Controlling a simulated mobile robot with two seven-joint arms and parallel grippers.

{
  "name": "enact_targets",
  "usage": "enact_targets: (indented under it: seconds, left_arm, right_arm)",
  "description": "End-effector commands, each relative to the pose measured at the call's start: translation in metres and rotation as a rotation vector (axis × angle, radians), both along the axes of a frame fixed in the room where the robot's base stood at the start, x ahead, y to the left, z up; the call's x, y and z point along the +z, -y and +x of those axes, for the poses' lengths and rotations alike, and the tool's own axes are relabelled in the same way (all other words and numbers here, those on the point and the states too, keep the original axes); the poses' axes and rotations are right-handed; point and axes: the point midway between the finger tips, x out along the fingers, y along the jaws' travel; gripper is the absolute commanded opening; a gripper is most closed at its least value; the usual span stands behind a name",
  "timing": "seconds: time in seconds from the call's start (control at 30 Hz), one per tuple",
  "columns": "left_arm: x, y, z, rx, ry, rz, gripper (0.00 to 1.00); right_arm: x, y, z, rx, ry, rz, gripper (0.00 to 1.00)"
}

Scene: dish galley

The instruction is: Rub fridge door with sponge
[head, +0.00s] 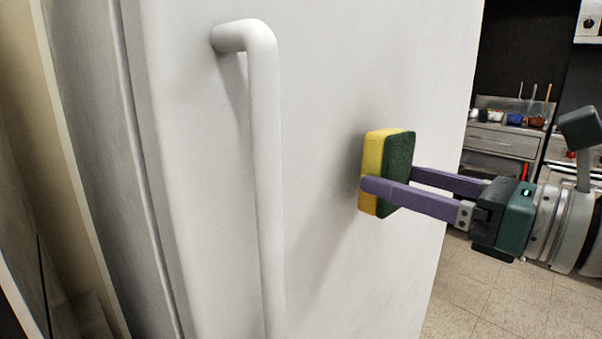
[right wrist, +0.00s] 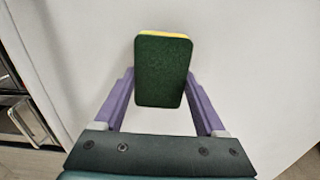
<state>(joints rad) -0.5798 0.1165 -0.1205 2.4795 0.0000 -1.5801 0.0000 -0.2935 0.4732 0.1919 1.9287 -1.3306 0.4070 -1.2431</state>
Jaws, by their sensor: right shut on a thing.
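The white fridge door (head: 322,90) fills the middle of the head view, with a white vertical bar handle (head: 266,150) on its left part. My right gripper (head: 388,188) comes in from the right, its purple fingers shut on a yellow and green sponge (head: 400,160). The yellow side faces the door and the green side faces my wrist. The sponge is at or very close to the door, right of the handle; I cannot tell if it touches. In the right wrist view the sponge's green face (right wrist: 161,72) shows between the fingers, before the door (right wrist: 240,60). My left gripper is not in view.
A counter (head: 503,138) with several bowls and utensils stands at the back right. Tiled floor (head: 490,290) lies open at the lower right. A beige wall or panel (head: 75,150) stands close by the fridge's left side.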

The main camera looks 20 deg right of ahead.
Motion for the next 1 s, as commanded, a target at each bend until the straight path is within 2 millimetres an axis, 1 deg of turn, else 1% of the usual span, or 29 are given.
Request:
enact_targets:
  seconds: [0.37,1.0]
  left_arm:
    - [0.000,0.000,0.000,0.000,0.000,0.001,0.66]
    - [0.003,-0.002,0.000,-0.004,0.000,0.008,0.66]
  right_arm:
    - [0.000,0.000,0.001,0.000,0.001,0.000,0.22]
    - [0.000,-0.005,0.013,0.000,0.000,0.000,0.22]
